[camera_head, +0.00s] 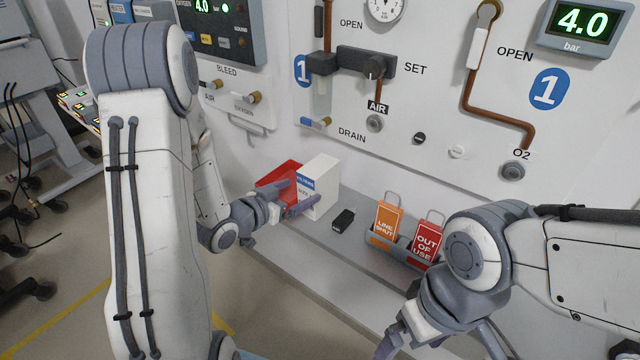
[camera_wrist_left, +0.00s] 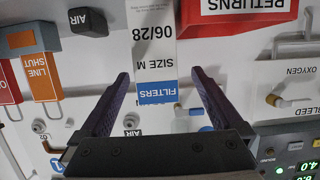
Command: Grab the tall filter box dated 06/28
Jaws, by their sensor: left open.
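The white filter box (camera_head: 320,186) with a blue band stands upright on the grey ledge, below the wall panel. In the left wrist view the box (camera_wrist_left: 153,50) appears upside down, its label reading FILTERS, SIZE M, 06/28. My left gripper (camera_head: 294,198) is open at the box's front. In the wrist view the fingers (camera_wrist_left: 160,82) lie to either side of the box's face, with gaps showing; I cannot tell how far they reach along its sides. My right gripper (camera_head: 438,348) is at the bottom edge, its fingers spread apart with their tips cut off.
A red RETURNS container (camera_head: 281,175) stands close beside the box. A small black block (camera_head: 343,220) lies on the ledge (camera_head: 312,238) to its right. Further right, an orange LINE SHUT tag (camera_head: 386,222) and a red OUT OF USE tag (camera_head: 427,241) stand in a holder.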

